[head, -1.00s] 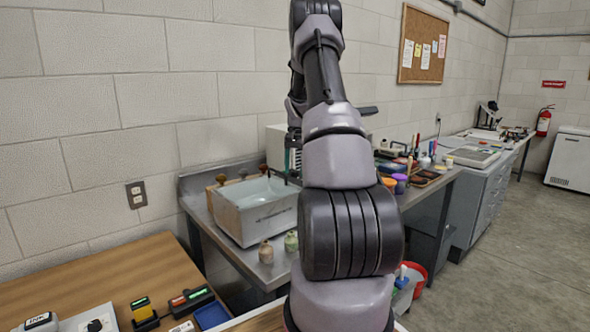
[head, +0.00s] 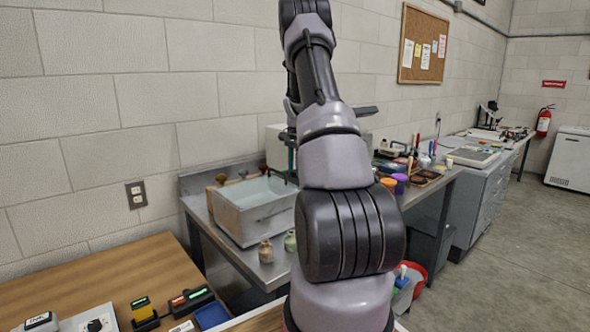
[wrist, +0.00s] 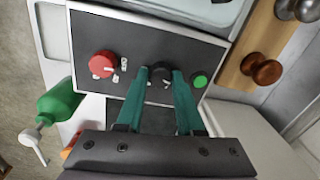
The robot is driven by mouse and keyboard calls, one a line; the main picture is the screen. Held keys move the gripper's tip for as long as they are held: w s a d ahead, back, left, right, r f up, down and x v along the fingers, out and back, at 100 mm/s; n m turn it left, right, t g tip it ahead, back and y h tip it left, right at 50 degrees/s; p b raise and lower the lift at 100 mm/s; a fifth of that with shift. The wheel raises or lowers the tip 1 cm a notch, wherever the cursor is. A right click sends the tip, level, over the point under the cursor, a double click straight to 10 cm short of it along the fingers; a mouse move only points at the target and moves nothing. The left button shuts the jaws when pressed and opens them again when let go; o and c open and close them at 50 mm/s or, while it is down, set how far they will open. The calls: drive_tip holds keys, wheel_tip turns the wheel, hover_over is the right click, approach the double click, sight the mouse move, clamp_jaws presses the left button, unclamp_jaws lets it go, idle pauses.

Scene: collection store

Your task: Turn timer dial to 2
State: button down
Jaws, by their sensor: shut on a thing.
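In the wrist view a dark grey control panel (wrist: 140,35) with a light rim carries a red dial (wrist: 102,64) at left, a black dial (wrist: 160,74) in the middle and a round green button (wrist: 199,81) at right. My gripper (wrist: 160,76) has its two teal fingers on either side of the black dial and is shut on it. The fingers partly hide the dial, and I cannot read its marks or which number it points to.
In the head view a basin (head: 237,221) and small jars (head: 266,252) stand on the metal bench, with coloured tubs (head: 400,184) to the right.

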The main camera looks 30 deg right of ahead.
sight(295, 172)
drive_tip(key=m, duration=0.4)
drive_tip(key=shift+m, duration=2.2)
drive_tip(key=c, duration=0.5)
unclamp_jaws()
drive_tip(key=shift+c, duration=0.2)
drive_tip(key=shift+r, duration=0.1)
wheel_tip(295, 172, up, 11)
drive_tip(key=shift+s+a+f, duration=0.2)
